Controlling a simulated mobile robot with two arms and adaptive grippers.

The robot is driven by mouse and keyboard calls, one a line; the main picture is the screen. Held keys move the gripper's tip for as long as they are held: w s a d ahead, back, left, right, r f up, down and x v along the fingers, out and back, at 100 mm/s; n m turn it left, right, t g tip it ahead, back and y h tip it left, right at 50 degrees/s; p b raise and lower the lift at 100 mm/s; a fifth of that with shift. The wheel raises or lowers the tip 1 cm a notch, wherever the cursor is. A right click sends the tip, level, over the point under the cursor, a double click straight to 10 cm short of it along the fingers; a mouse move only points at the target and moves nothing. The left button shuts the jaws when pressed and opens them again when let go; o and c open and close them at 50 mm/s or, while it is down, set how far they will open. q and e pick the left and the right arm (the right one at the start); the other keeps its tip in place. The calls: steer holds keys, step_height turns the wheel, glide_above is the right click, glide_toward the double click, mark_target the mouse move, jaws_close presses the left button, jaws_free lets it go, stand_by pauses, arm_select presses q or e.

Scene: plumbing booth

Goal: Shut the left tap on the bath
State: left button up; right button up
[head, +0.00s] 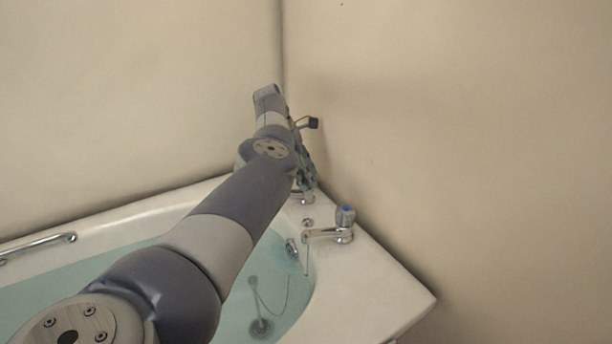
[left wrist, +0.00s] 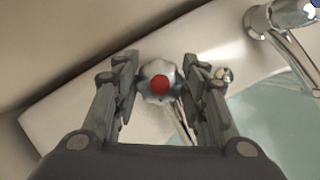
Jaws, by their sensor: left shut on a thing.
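The left tap has a pale, faceted knob with a red cap (left wrist: 160,85), seen from above in the left wrist view. My left gripper (left wrist: 160,68) has a finger on each side of this knob and is shut on it. In the head view, my left gripper (head: 306,168) is at the far corner of the bath (head: 385,292). There it hides the knob, and only the chrome base of the left tap (head: 303,198) shows below it. I cannot tell whether water runs from this tap. My right gripper is not in view.
The right tap (head: 344,216), with a blue cap, stands close by on the rim; its spout (left wrist: 285,40) also shows in the left wrist view. Walls rise close behind the tap corner. A chrome grab rail (head: 40,245) is on the left rim. Water (head: 285,300) fills the bath.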

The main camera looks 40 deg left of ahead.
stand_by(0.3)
arm_select(q)
steer(key=o, duration=1.1)
steer(key=v, duration=1.2)
steer(key=shift+f, duration=0.15)
